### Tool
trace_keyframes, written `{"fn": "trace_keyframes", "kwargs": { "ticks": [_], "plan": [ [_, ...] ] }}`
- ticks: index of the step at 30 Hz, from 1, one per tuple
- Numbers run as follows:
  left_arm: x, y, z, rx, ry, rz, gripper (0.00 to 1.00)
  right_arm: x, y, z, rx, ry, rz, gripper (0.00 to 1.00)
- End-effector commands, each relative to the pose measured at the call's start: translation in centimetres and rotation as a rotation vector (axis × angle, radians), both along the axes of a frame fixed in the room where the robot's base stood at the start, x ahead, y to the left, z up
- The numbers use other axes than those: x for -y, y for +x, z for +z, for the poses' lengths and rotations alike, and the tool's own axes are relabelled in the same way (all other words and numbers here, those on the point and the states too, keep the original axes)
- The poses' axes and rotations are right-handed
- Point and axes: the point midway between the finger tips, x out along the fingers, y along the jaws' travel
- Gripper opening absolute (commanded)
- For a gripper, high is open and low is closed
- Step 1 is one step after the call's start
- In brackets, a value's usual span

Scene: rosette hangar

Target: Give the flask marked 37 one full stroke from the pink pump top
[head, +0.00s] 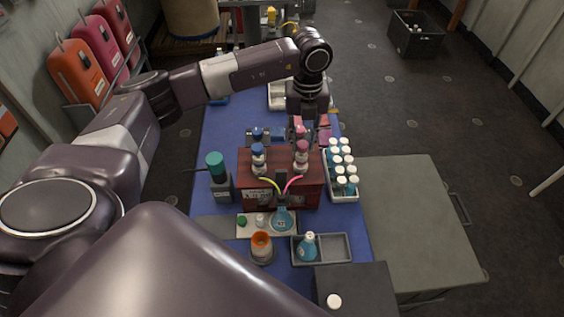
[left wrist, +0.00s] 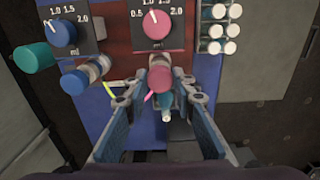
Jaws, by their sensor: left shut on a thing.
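The pink pump top (head: 302,146) stands on the right of the red-brown box (head: 247,168); a blue pump top (head: 258,149) stands on its left. My left gripper (head: 301,128) is at the pink pump top, its fingers on both sides of it in the left wrist view (left wrist: 158,96), shut on it. A blue flask (head: 282,221) stands in front of the box below the yellow and pink spouts. A second blue flask (head: 307,246) stands in a grey tray (head: 337,248). I cannot read either flask's number. My right gripper is not in view.
Behind the pumps are a blue dial (left wrist: 63,32) and a pink dial (left wrist: 154,30). White-capped bottles (head: 342,170) fill a tray on the right. A teal-topped device (head: 215,168) stands left of the box; an orange-rimmed cup (head: 261,244) stands in front.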

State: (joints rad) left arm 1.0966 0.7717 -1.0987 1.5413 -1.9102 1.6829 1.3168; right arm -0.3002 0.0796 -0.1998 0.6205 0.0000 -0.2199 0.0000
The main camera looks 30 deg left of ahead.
Motion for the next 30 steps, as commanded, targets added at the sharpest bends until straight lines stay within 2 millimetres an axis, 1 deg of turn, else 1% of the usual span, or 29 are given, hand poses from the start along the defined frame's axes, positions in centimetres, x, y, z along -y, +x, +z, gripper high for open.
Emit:
{"fn": "trace_keyframes", "kwargs": {
  "ticks": [1, 19, 30],
  "plan": [
    [0.0, 0.0, 0.3, 0.000, -0.001, -0.001, 0.08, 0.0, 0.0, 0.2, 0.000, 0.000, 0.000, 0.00],
    [0.1, 0.0, 1.8, 0.001, -0.002, 0.000, 0.08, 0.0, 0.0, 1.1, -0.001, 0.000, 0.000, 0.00],
    [0.1, 0.0, 1.5, 0.001, -0.002, -0.001, 0.08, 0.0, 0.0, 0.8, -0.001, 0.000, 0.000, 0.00]
  ]
}}
